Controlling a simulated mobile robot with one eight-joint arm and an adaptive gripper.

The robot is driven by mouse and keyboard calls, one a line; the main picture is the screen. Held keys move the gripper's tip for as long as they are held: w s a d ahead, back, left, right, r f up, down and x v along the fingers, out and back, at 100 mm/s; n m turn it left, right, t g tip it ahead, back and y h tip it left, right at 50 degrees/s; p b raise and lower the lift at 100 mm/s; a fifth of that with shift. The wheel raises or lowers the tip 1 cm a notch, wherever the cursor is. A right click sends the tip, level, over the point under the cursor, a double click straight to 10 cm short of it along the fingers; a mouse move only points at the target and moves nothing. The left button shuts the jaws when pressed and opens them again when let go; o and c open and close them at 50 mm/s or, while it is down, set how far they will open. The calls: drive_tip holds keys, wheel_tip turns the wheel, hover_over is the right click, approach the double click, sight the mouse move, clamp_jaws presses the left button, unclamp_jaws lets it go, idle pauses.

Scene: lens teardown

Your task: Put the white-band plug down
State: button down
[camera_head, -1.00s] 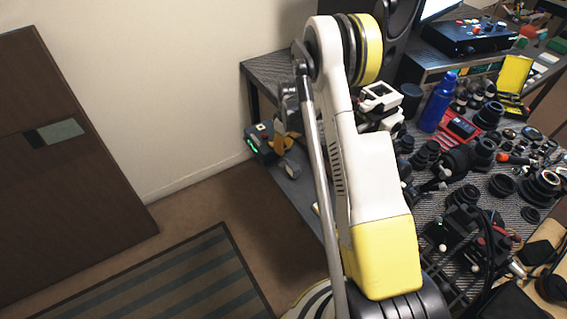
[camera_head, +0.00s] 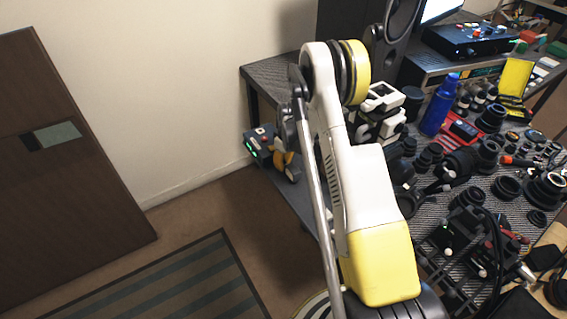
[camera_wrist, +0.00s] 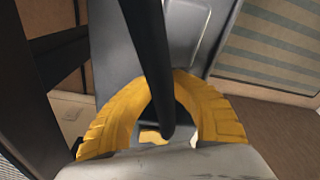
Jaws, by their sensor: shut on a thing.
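My gripper (camera_head: 284,160) is low at the left end of the desk, close to a dark box with green lights (camera_head: 259,146). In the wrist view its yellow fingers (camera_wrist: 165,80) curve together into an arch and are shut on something. The white-band plug is not clearly visible; the fingers and a dark rod hide what is between them, and I cannot make out a white band. The dark rod (camera_wrist: 152,60) crosses the middle of the wrist view and ends inside the arch. I cannot tell whether it touches the fingers.
A grey surface (camera_wrist: 205,25) lies beyond the fingers. The desk (camera_head: 275,68) to the right is crowded with lens parts, a blue bottle (camera_head: 438,105) and a red device (camera_head: 461,128). A striped rug (camera_head: 190,285) and bare floor lie at the left.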

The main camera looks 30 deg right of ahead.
drive_tip(key=shift+s+f, duration=0.1)
drive_tip(key=shift+f, duration=0.25)
drive_tip(key=c, duration=1.3)
unclamp_jaws()
drive_tip(key=shift+f, duration=0.1)
drive_tip(key=shift+c, duration=0.2)
